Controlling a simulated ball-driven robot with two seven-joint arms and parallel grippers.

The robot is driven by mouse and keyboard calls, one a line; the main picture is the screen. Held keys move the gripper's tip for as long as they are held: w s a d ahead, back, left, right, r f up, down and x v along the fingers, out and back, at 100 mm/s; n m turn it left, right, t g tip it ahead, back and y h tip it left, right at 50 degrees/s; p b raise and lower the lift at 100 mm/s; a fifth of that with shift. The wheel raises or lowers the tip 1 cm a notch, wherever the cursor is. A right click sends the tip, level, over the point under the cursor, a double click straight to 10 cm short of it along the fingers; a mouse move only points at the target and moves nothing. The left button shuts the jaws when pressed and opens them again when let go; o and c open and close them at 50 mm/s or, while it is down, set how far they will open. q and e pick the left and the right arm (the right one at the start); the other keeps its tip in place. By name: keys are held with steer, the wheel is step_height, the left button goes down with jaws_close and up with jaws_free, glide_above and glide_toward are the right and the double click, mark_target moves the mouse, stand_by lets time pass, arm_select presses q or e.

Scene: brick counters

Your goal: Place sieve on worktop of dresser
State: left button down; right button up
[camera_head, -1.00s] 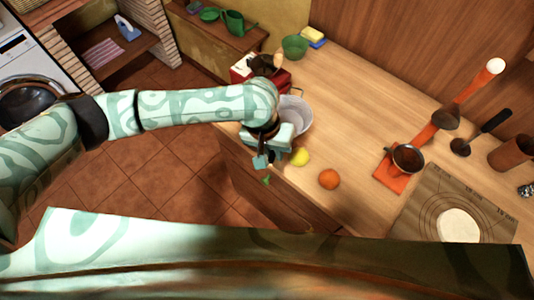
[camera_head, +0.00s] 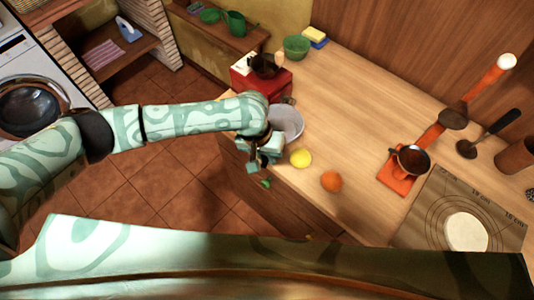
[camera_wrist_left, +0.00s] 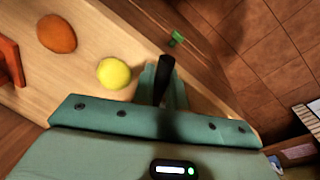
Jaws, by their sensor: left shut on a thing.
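The sieve (camera_head: 287,121) shows as a pale grey bowl shape beside the left gripper, over the left edge of the wooden worktop (camera_head: 350,105). I cannot tell whether it touches the worktop. My left gripper (camera_head: 258,160) is at the worktop's front left edge, shut on the sieve's dark handle. In the left wrist view, the black handle (camera_wrist_left: 164,80) stands between the teal fingers (camera_wrist_left: 163,92), and the bowl is out of sight. My right gripper is not in view.
A lemon (camera_head: 301,158) and an orange (camera_head: 331,181) lie near the front edge, the lemon close to the gripper. A red box (camera_head: 262,81) stands behind the arm. A green bowl (camera_head: 296,46), orange scale (camera_head: 396,178) and baking mat (camera_head: 425,222) are farther off. The middle worktop is clear.

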arm_select(q)
steer(key=shift+f, duration=0.15)
steer(key=c, duration=1.4)
jaws_free()
steer(key=shift+c, duration=0.2)
steer(key=shift+r, duration=0.2)
step_height(320, 180, up, 12)
steer(key=a+p, duration=0.2)
steer(key=p, duration=0.1)
steer(key=shift+a+r+p, duration=0.15)
steer(key=shift+p, duration=0.2)
